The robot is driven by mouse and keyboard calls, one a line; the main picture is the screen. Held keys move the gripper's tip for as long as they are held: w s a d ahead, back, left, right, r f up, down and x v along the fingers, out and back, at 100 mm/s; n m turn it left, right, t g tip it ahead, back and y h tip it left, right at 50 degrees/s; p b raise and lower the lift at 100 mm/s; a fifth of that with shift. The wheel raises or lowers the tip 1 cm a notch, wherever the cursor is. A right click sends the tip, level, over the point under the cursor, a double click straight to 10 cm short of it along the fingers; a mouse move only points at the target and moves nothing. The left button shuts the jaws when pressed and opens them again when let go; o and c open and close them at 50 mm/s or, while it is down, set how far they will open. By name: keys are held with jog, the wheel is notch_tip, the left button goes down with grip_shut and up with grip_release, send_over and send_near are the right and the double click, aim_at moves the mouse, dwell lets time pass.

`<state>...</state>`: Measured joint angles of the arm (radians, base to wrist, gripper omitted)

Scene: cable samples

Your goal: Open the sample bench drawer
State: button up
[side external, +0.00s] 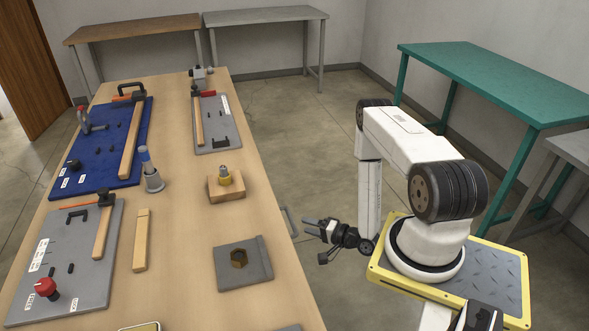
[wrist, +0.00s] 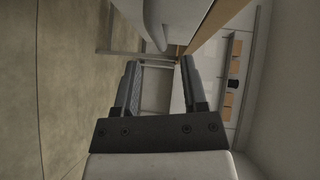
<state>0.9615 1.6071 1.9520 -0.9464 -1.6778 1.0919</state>
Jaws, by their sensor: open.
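The sample bench (side external: 190,240) has a light wood top. A grey bar handle (side external: 289,222) stands out from its right side, below the top's edge; the drawer front itself is hidden in the side external view. My gripper (side external: 313,239) is open and empty, just right of the handle and apart from it, with its fingers towards the bench. In the wrist view my gripper (wrist: 160,63) shows its two dark fingers spread. A pale curved bar, which looks like the handle (wrist: 152,28), lies beyond the fingertips. How far the drawer is out cannot be told.
The bench top carries a blue board (side external: 103,150), two grey boards (side external: 70,265) (side external: 217,125), a wooden block (side external: 226,188) and a grey block (side external: 243,264). My base stands on a yellow-edged plate (side external: 505,290). A green table (side external: 490,80) is behind it. Open floor lies beyond.

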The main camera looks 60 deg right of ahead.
jog(key=w+d+r+n+g, duration=0.1)
jog(key=w+r+n+g, duration=0.1)
jog(key=w+r+n, duration=0.1)
jog(key=w+d+r+n+g+h, duration=0.1)
jog(key=w+r+n, duration=0.2)
jog(key=w+d+r+n+g, duration=0.2)
jog(key=w+r+n, duration=0.1)
jog(key=shift+w+r+g, duration=0.1)
jog(key=shift+w+g, duration=0.2)
jog(key=shift+w, duration=0.1)
jog(key=a+r+n+g, duration=0.1)
jog(key=a+r, duration=0.1)
jog(key=a+r+n+g, duration=0.1)
jog(key=r, duration=0.1)
jog(key=a+r+n, duration=0.1)
jog(key=a+r, duration=0.1)
jog(key=shift+w+a+r+n+g, duration=0.3)
jog(key=shift+w+a+r+g, duration=0.05)
jog(key=shift+g, duration=0.05)
jog(key=s+a+r+n+g, duration=0.4)
jog(key=s+a+r, duration=0.2)
jog(key=a+r, duration=0.2)
jog(key=shift+s+a+r, duration=0.25)
jog(key=shift+s+a, duration=0.15)
jog(key=shift+a, duration=0.4)
dwell(0.6)
